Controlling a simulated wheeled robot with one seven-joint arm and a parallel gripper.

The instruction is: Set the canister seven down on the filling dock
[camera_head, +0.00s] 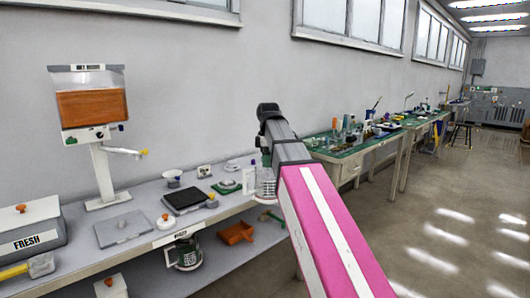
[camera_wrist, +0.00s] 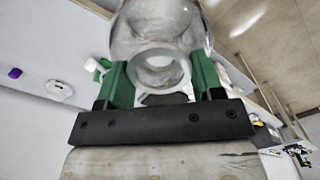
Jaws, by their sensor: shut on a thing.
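My gripper (camera_wrist: 160,88) has green fingers shut on a clear, see-through canister (camera_wrist: 160,30). Its round ring-like end faces the wrist camera, and its far end is cut off by the top of the picture. In the head view the clear canister (camera_head: 264,184) shows small beside my arm, at the right part of the white bench. My gripper there is mostly hidden. No number seven is readable. A grey flat plate (camera_head: 122,229) lies on the bench near the dispenser (camera_head: 92,105) of orange liquid; I cannot tell if it is the filling dock.
A black scale-like plate (camera_head: 184,199), small white lidded pots and a FRESH box (camera_head: 30,234) stand on the bench. A cluttered green-topped table (camera_head: 345,145) stands behind right. Floor at right is clear.

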